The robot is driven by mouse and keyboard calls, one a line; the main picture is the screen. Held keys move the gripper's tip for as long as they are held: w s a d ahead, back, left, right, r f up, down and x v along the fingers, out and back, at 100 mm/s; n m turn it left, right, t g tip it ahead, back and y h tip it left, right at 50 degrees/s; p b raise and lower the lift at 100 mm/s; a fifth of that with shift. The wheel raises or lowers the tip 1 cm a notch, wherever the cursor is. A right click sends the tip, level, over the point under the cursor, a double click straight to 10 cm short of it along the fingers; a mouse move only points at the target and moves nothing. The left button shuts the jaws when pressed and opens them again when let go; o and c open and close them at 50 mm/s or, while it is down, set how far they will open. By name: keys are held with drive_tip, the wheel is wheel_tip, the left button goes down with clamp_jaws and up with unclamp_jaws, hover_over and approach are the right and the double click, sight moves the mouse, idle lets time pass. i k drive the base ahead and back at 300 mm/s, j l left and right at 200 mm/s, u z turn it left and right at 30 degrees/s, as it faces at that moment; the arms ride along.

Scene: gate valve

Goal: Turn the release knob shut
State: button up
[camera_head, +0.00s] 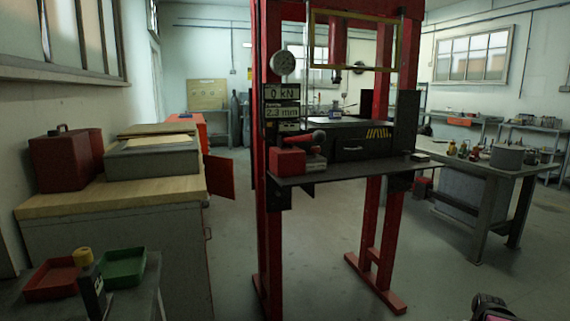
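A red press frame (268,200) stands upright in the middle of the room. A small red pump-like box (287,161) sits at the left of its dark shelf. A dark rounded handle or knob (319,136) shows just right of and above the box; I cannot tell for sure whether it is the release knob, or whether it is shut. The dark end of my arm, likely my gripper (490,306), shows only in part at the bottom right edge, well away from the press. Its fingers cannot be made out.
A bench (110,196) with a red case stands left. A small table with a red tray (52,280) and green tray (122,268) is nearer. Floor before the press is clear.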

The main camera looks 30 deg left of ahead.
sight(315, 148)
drive_tip(key=j+u, duration=0.1)
drive_tip(key=u, duration=1.3)
drive_tip(key=i+l+u, duration=0.1)
drive_tip(key=i, duration=0.5)
drive_tip(key=i+l+u, duration=0.1)
drive_tip(key=i, duration=0.5)
drive_tip(key=k+l, duration=0.1)
drive_tip(key=k, duration=0.25)
drive_tip(key=k+l, duration=0.1)
drive_tip(key=k, duration=0.25)
drive_tip(key=i+l, duration=0.3)
drive_tip(key=i, duration=0.15)
